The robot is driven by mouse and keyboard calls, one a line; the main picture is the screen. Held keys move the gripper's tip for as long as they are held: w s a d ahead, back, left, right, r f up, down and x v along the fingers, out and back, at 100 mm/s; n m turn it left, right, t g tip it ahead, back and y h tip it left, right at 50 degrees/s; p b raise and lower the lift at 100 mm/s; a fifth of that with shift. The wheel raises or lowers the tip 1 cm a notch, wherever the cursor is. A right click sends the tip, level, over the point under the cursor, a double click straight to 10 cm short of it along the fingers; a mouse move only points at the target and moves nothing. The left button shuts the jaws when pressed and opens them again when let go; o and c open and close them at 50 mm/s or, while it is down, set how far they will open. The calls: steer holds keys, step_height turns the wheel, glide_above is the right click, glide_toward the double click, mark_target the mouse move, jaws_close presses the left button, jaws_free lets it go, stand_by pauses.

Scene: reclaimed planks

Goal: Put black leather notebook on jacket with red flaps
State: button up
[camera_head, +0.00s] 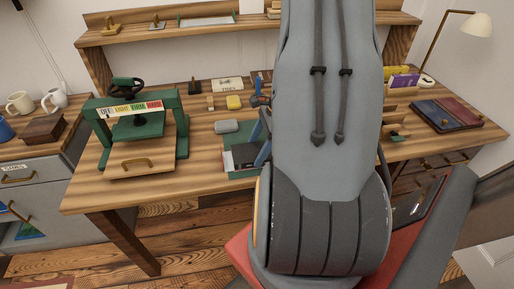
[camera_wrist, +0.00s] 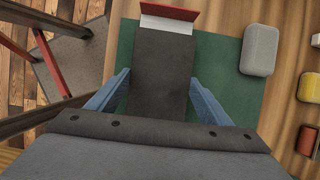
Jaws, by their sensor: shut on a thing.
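The black leather notebook (camera_wrist: 162,65) is a dark slab between the two blue fingers of my gripper (camera_wrist: 158,95) in the wrist view. My gripper is shut on its sides. The jacket with red flaps (camera_wrist: 170,12) shows beyond the notebook's far end as a red flap and a white strip; the rest of it is hidden under the notebook. Both are over a green mat (camera_wrist: 212,65). I cannot tell whether the notebook touches the jacket. In the head view the notebook (camera_head: 244,155) shows in part, left of my arm, which hides much of the gripper.
A grey rounded block (camera_head: 227,126) and a yellow block (camera_head: 234,102) lie near the mat. A green press (camera_head: 135,125) stands at the left of the desk. Blue and dark red folders (camera_head: 445,113) lie at the right.

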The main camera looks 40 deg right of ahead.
steer(key=o, duration=1.2)
steer(key=shift+f, duration=0.1)
steer(key=v, duration=1.2)
steer(key=a+r+n+h, duration=0.1)
steer(key=a+n+h, duration=0.1)
steer(key=a+n, duration=1)
steer(key=a+r+n+g+h, duration=0.1)
steer(key=a+n, duration=1.1)
steer(key=a, duration=0.4)
steer(key=shift+r+g+h+b, duration=0.3)
steer(key=shift+r+h+b, duration=0.1)
steer(key=shift+s+a, duration=0.1)
steer(key=shift+a, duration=0.05)
